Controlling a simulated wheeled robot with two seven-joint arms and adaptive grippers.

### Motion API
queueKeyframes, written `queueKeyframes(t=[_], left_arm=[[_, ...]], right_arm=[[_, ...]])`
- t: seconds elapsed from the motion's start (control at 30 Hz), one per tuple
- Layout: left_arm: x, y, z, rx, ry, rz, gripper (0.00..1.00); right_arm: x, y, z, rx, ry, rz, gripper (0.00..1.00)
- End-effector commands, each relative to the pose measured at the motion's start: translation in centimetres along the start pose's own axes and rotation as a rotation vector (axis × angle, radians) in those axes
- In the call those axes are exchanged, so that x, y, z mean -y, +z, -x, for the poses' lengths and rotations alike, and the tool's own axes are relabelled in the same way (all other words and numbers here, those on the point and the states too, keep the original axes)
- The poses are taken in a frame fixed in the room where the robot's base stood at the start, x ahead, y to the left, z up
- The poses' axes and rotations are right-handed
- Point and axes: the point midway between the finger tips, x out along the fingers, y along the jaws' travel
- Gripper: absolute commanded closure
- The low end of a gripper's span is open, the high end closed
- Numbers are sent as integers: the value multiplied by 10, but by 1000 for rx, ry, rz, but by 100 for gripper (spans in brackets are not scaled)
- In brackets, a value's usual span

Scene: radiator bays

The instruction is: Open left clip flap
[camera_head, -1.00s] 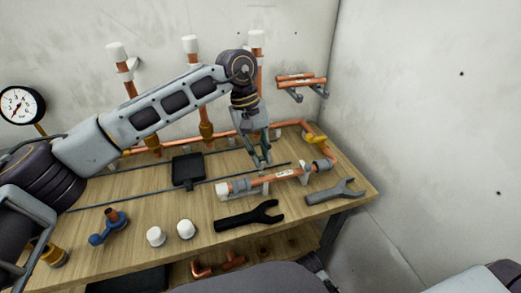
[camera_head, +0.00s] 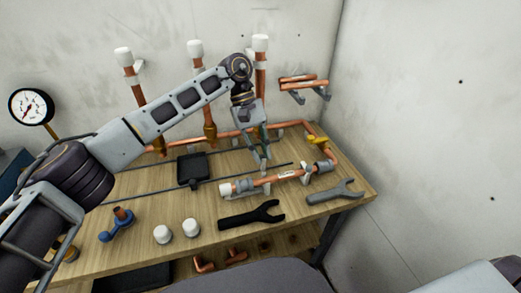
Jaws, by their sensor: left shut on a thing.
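A copper pipe (camera_head: 287,178) with a white label lies across the front right of the workbench, held in grey clips. The left clip (camera_head: 265,188) sits under the pipe, just below my left gripper. The right clip (camera_head: 306,173) is farther right along the pipe. My left gripper (camera_head: 263,166) points down from above, its fingertips at the top of the left clip. It is shut on the left clip flap, which is small and mostly hidden by the fingers, so its angle cannot be told. My right gripper is not in view.
A black wrench (camera_head: 252,216) and a grey wrench (camera_head: 335,192) lie in front of the pipe. White caps (camera_head: 191,228), a blue-handled valve (camera_head: 117,224) and a black tray (camera_head: 193,171) lie to the left. Upright copper pipes (camera_head: 261,75) stand behind my arm.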

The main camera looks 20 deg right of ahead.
Motion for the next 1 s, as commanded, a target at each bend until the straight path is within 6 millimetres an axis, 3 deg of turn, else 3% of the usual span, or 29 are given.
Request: queueKeyframes(t=[0.37, 0.4, 0.57, 1.0], left_arm=[[0, -1, 0, 1, 0, 3, 100], [0, -1, 0, 1, 0, 3, 81], [0, -1, 0, 1, 0, 2, 61], [0, 1, 3, 1, 0, 1, 61]], right_arm=[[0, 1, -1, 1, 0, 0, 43], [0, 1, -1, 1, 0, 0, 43], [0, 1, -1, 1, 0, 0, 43], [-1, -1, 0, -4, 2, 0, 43]])
